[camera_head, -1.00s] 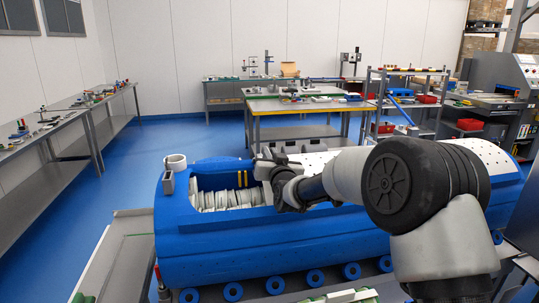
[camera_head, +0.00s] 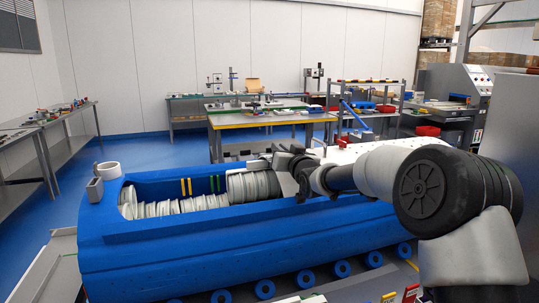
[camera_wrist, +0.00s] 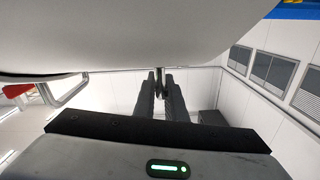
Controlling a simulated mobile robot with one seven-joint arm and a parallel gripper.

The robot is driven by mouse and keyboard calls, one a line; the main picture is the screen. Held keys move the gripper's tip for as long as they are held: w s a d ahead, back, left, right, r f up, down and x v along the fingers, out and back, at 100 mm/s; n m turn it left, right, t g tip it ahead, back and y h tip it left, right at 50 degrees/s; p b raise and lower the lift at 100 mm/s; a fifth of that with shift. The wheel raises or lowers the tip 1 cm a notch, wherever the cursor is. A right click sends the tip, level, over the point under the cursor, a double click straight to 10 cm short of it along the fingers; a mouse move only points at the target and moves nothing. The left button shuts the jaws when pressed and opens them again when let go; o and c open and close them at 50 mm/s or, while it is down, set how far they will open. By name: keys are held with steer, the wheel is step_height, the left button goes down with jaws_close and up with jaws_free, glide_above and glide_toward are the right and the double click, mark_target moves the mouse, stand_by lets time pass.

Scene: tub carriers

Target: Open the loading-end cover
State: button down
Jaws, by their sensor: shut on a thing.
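The loading-end cover (camera_head: 350,152) is a pale perforated panel on top of the long blue tub machine (camera_head: 180,262). Its near end is partly hidden by my arm. Left of it the machine is open and shows a ribbed whitish screw-like drum (camera_head: 190,206). My gripper (camera_head: 284,162) is at the cover's left end, at the edge of the opening. In the wrist view the gripper (camera_wrist: 160,86) is shut on a thin upright metal piece, apparently the cover's handle, below a large pale surface (camera_wrist: 150,35). The grip point is mostly hidden in the head view.
A white ring-shaped cup (camera_head: 109,170) and a small grey box (camera_head: 95,190) stand on the machine's left end. Workbenches (camera_head: 270,120) stand behind, with blue floor between. A grey bench (camera_head: 35,150) runs along the left. Shelving and a grey machine stand at right.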

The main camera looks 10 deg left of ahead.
steer(key=shift+w+d, duration=0.35)
steer(key=shift+d, duration=0.2)
steer(key=shift+w+d, duration=0.3)
steer(key=shift+d, duration=0.2)
steer(key=c, duration=1.8)
jaws_free()
steer(key=shift+c, duration=0.2)
steer(key=shift+a, duration=0.1)
steer(key=shift+s, duration=0.1)
steer(key=v, duration=1.7)
steer(key=shift+s, duration=0.2)
